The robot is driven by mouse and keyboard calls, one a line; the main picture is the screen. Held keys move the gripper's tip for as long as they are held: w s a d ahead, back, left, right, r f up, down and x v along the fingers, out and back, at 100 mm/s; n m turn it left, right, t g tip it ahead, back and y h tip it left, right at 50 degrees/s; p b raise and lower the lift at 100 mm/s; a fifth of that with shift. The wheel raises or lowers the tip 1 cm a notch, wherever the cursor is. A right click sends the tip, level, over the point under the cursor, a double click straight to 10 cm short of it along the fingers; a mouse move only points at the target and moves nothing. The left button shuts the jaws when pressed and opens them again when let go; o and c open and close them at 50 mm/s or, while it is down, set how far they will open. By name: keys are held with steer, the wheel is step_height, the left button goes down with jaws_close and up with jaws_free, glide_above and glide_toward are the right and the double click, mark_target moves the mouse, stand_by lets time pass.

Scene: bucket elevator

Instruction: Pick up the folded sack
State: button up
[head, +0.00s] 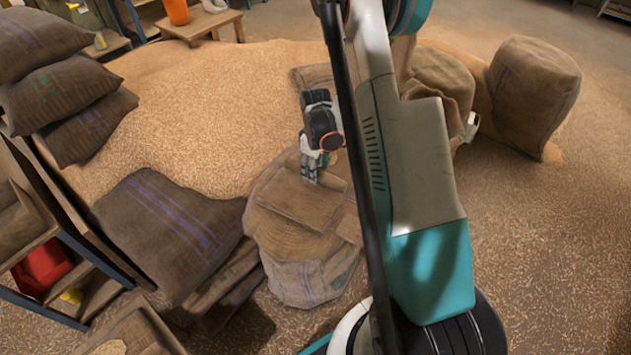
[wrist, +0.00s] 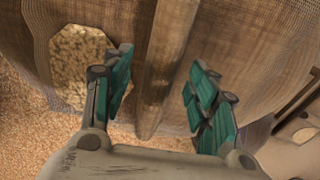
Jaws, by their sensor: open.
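The folded sack (head: 297,202) is a flat brown burlap bundle lying on top of a plump full sack (head: 305,282) in the head view. My gripper (head: 311,178) reaches down over its far edge. In the wrist view, my gripper (wrist: 162,90) is open, with one teal-padded finger on each side of a narrow brown fabric strip that looks like the folded sack's edge (wrist: 165,50). The fingers look apart from the strip; whether they touch it is unclear. My arm hides part of the area to the right.
A large grain heap (head: 220,110) lies behind. Dark sacks (head: 165,225) are stacked at left, by a wooden shelf (head: 30,235). A full sack (head: 535,90) stands at right, with open floor before it. A patch of grain (wrist: 80,62) shows beside the left finger.

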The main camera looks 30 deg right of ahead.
steer(key=shift+f, duration=0.75)
steer(key=shift+c, duration=0.3)
jaws_close()
steer(key=shift+r, duration=0.15)
